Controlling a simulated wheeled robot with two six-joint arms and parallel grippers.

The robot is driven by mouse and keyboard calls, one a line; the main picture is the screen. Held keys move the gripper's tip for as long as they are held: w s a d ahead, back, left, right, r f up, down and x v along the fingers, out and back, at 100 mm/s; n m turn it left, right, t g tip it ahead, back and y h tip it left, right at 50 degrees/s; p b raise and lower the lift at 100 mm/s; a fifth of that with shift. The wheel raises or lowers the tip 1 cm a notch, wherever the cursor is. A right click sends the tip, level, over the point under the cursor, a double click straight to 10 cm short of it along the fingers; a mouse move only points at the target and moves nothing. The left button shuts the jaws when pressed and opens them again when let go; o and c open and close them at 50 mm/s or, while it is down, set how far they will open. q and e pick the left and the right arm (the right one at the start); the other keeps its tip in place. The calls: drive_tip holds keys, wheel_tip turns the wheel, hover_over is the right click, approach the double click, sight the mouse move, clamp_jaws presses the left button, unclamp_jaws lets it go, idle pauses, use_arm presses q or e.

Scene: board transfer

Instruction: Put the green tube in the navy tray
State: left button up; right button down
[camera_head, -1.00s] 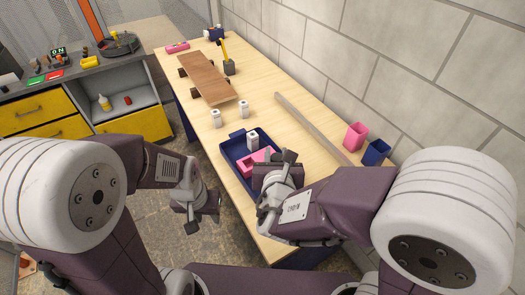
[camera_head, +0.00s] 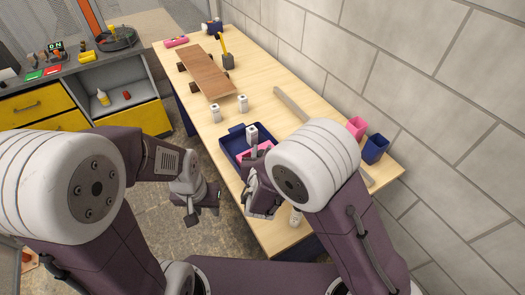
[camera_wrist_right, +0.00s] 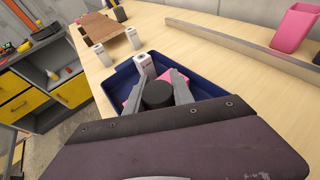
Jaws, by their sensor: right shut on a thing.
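The navy tray (camera_head: 228,155) is on the wooden table, partly hidden by my right arm. In it are a pink piece (camera_head: 248,153) and a white tube with a grey top (camera_head: 252,135); the tray also shows in the right wrist view (camera_wrist_right: 206,88). My right gripper (camera_wrist_right: 158,82) is shut on a black round-ended thing (camera_wrist_right: 158,96), over the near side of the tray in the wrist view. No green shows on this thing; its lower part is hidden. I pick out no green tube. My left gripper (camera_head: 203,207) is open and empty, left of the table.
Two white tubes (camera_head: 215,113) (camera_head: 242,103) stand beyond the tray near a brown board (camera_head: 206,76). A long grey bar (camera_head: 290,103), a pink cup (camera_head: 356,128) and a navy cup (camera_head: 375,148) are on the wall side.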

drive_tip(key=shift+s+f+b, duration=0.15)
drive_tip(key=shift+f+b, duration=0.05)
drive_tip(key=shift+b, duration=0.15)
drive_tip(key=c, duration=1.1)
unclamp_jaws()
drive_tip(key=shift+r, duration=0.15)
drive_tip(key=shift+r+p, duration=0.3)
drive_tip(key=shift+p, duration=0.15)
drive_tip(key=v, duration=1.1)
drive_tip(key=shift+s+b, duration=0.35)
drive_tip(key=shift+s, duration=0.15)
